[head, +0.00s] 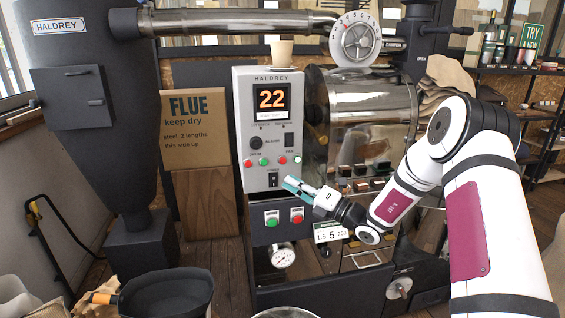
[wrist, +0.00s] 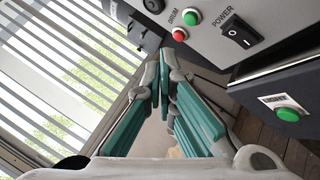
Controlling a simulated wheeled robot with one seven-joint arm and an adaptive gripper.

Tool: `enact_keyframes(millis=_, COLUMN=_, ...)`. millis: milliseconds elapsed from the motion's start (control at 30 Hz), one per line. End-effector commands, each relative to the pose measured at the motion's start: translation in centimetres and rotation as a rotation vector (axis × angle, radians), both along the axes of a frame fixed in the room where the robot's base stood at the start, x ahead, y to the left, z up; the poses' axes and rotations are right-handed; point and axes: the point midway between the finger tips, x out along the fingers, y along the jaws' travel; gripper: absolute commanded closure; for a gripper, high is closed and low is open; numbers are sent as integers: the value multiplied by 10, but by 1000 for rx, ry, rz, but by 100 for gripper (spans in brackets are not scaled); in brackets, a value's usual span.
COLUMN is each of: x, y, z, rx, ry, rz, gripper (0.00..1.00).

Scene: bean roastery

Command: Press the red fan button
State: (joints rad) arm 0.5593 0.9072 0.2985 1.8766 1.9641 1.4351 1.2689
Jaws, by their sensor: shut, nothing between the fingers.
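The grey-white control panel (head: 245,130) has a row of red and green buttons across its lower part. The red fan button (head: 281,160) appears to be the red one of the right pair, beside a green button (head: 298,159); the small label above is hard to read. My gripper (head: 287,184) is shut and empty, just below the red fan button near the panel's lower edge, right of the power switch (head: 273,180). In the wrist view my gripper (wrist: 165,65) points towards the drum buttons, red (wrist: 179,34) and green (wrist: 192,16); the fan pair is out of that view.
A black box below the panel carries a green button (head: 272,218) and a red button (head: 297,215). The steel drum (head: 370,110) stands right of the panel. A cup (head: 279,54) stands on top. A cardboard flue box (head: 193,135) stands to the left.

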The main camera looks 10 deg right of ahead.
Motion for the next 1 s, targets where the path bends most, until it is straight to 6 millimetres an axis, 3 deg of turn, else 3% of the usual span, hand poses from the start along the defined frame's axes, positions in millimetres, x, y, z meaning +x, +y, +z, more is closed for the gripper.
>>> enact_keyframes(millis=467, x=8, y=0, z=-1, rx=-2, ry=-4, rz=1, gripper=100)
enact_keyframes(millis=1000, x=73, y=0, z=-2, rx=-2, ry=-2, rz=1, gripper=100)
